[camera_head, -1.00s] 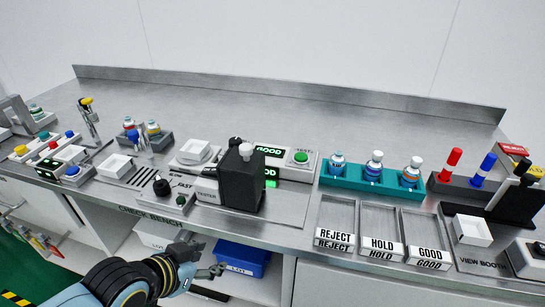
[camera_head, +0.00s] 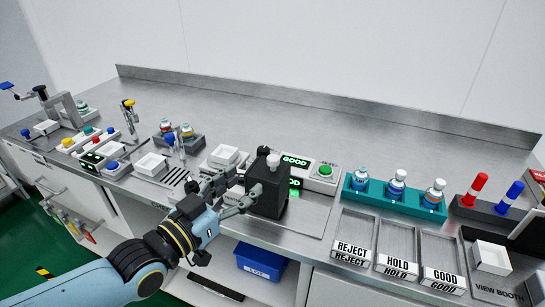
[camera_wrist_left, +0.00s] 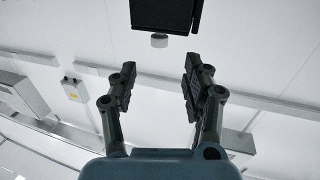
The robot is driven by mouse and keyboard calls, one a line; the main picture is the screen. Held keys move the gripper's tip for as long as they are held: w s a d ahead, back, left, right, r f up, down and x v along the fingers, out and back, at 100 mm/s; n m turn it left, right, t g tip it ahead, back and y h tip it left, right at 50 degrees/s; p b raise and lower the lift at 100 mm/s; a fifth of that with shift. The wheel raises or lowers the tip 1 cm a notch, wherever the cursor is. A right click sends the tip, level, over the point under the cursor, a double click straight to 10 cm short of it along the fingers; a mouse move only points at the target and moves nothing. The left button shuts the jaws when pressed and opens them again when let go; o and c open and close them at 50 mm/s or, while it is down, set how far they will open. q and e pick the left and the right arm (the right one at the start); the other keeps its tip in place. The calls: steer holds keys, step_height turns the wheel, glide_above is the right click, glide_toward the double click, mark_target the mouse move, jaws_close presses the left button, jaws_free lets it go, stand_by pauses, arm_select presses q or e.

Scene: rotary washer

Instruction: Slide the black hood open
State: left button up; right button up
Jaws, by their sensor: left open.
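The black hood (camera_head: 268,186) stands on the tester at the middle of the bench. A pale round knob (camera_head: 272,161) is on its top. Lit green GOOD displays show behind and beside it. My left gripper (camera_head: 238,190) is open, just left of the hood, its fingers reaching towards it; I cannot tell from the head view if they touch. In the left wrist view, the hood (camera_wrist_left: 165,12) and its pale knob (camera_wrist_left: 159,41) are ahead, beyond the open fingers (camera_wrist_left: 158,78), with nothing between them. My right gripper is not in view.
A tester button box with a green button (camera_head: 325,170) is right of the hood. A teal rack (camera_head: 388,204) holds vials, with labelled REJECT, HOLD and GOOD trays in front. A blue bin (camera_head: 262,262) is below the bench.

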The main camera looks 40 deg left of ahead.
mark_target(269, 163)
arm_select(q)
steer(key=w, duration=1)
steer(key=shift+w+d, duration=0.2)
jaws_close()
